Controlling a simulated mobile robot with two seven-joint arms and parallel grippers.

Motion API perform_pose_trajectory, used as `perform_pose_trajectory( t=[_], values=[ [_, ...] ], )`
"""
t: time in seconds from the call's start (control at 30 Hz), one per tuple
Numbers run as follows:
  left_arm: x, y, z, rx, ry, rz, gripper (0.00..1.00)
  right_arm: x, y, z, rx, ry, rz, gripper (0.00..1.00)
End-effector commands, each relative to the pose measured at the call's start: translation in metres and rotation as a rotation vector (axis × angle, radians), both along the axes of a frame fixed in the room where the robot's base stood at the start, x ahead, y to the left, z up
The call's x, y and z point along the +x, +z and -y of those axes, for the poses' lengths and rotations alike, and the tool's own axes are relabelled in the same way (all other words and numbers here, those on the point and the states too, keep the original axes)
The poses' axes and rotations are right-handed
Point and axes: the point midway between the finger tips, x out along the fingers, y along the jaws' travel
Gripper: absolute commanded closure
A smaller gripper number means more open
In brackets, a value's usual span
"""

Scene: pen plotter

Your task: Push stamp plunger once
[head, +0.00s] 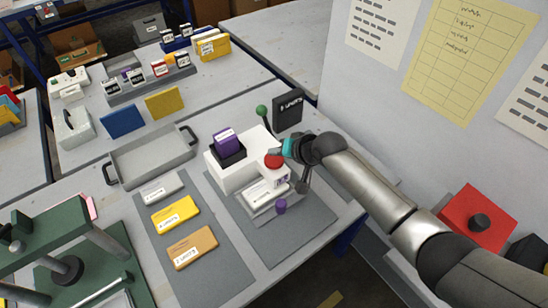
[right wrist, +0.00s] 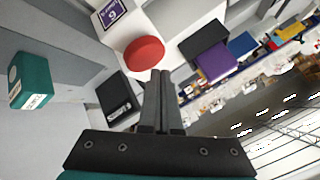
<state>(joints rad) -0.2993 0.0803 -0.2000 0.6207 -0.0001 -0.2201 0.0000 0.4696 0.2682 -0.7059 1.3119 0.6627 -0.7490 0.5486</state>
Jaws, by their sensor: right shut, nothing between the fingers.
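The stamp plunger looks like a round red cap (head: 273,160) on the white stamping machine (head: 228,178); it also shows as a red disc in the right wrist view (right wrist: 144,53). My right gripper (head: 279,151) is shut and empty, with its fingertips beside the red cap's edge. In the right wrist view, the fingertips (right wrist: 160,73) point at that edge; I cannot tell whether they touch it. A purple block (head: 226,137) sits in a black holder on the machine. A white card (head: 262,193) lies at its front. My left gripper is not in view.
A black box (head: 288,108) and a green-knobbed lever (head: 262,111) stand behind the machine. A grey tray (head: 150,158), several labelled cards and a green press (head: 70,268) are to the left. A red box with a black knob (head: 478,222) is at right.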

Motion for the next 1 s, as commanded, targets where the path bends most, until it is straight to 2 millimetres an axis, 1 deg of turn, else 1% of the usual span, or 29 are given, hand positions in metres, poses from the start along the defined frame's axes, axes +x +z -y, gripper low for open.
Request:
perform_pose_trajectory(
  t=[0.47, 0.73, 1.0],
  values=[
    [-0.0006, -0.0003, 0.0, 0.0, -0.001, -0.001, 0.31, 0.0, -0.0003, 0.0, 0.0, 0.0, 0.0, 1.0],
    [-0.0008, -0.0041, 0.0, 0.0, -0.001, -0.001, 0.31, -0.0002, -0.009, 0.0002, 0.0, 0.0, -0.001, 1.0],
    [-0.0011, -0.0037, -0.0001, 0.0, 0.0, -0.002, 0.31, 0.0, -0.0086, 0.0, 0.0, 0.0, 0.0, 1.0]
  ],
)
